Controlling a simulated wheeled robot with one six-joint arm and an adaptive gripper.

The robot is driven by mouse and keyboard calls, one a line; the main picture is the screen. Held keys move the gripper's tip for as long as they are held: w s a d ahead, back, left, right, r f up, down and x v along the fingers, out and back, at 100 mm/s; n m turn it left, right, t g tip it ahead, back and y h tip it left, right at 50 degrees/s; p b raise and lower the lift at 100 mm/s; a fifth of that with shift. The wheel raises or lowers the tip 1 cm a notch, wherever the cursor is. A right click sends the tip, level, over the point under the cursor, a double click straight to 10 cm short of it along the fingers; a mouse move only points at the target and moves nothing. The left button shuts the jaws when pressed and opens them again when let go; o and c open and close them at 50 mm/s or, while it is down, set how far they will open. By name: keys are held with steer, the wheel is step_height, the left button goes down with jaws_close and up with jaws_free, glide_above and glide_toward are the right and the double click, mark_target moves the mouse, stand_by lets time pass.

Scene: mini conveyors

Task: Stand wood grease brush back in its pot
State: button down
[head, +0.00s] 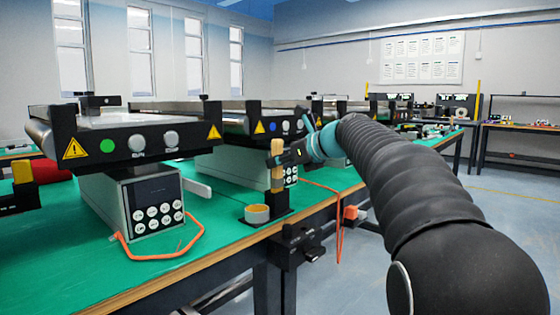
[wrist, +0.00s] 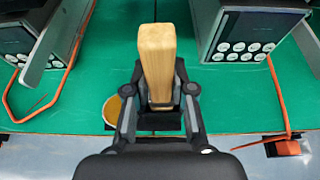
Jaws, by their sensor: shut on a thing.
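The wood grease brush (head: 277,179) is upright in my gripper (head: 279,158), its pale wooden handle showing above and below the fingers. In the wrist view the handle (wrist: 157,55) stands between the two fingers (wrist: 160,100). The fingers are shut on it. The pot (head: 257,214) is a small round cup with a pale rim, standing on the green bench just left of and below the brush. In the wrist view the pot (wrist: 113,109) shows left of the gripper, partly hidden by it. A dark part lies below the handle; I cannot tell whether it belongs to the brush.
A mini conveyor (head: 120,135) with a grey control box (head: 146,205) stands left of the pot. An orange cable (head: 165,256) loops on the green bench (head: 60,255) in front of it. A black clamp (head: 296,243) sits at the bench's front edge. More conveyors stand behind.

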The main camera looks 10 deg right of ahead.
mark_target(280, 143)
steer(key=shift+f, duration=0.6)
stand_by(0.3)
steer(key=shift+c, duration=1.7)
jaws_free()
steer(key=shift+r, duration=0.15)
step_height(280, 143, up, 5)
steer(key=p, duration=0.5)
steer(key=shift+s+r+p, duration=0.1)
steer(key=shift+r+p, duration=0.1)
steer(key=shift+p, duration=0.2)
steer(key=shift+r+p, duration=0.45)
steer(key=shift+r, duration=0.7)
